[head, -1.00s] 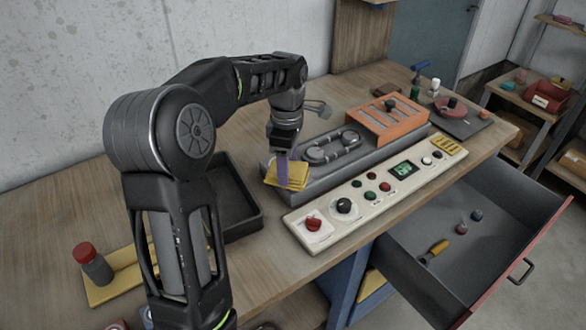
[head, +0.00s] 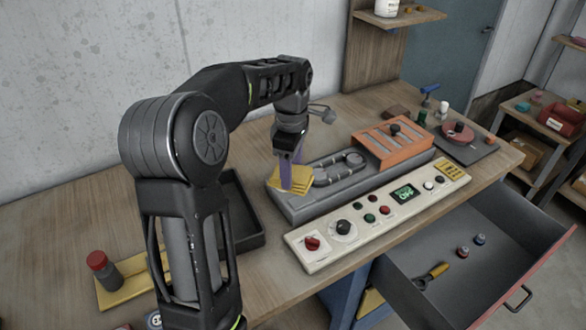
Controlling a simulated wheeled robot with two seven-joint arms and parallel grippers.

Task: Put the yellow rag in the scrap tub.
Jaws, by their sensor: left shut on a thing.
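The yellow rag (head: 298,181) is at the left end of the grey machine, between the purple-tinted fingers of my left gripper (head: 287,184). The left gripper points down and is shut on the rag. I cannot tell whether the rag still touches the machine. A dark open tray (head: 257,239) stands to the left of the machine, partly hidden by my arm; I cannot tell whether it is the scrap tub. My right gripper is not in view.
A cream control panel (head: 375,228) with knobs runs along the front of the grey machine (head: 300,209). An orange slotted box (head: 383,153) sits on its right part. An open drawer (head: 468,272) juts out at the front right.

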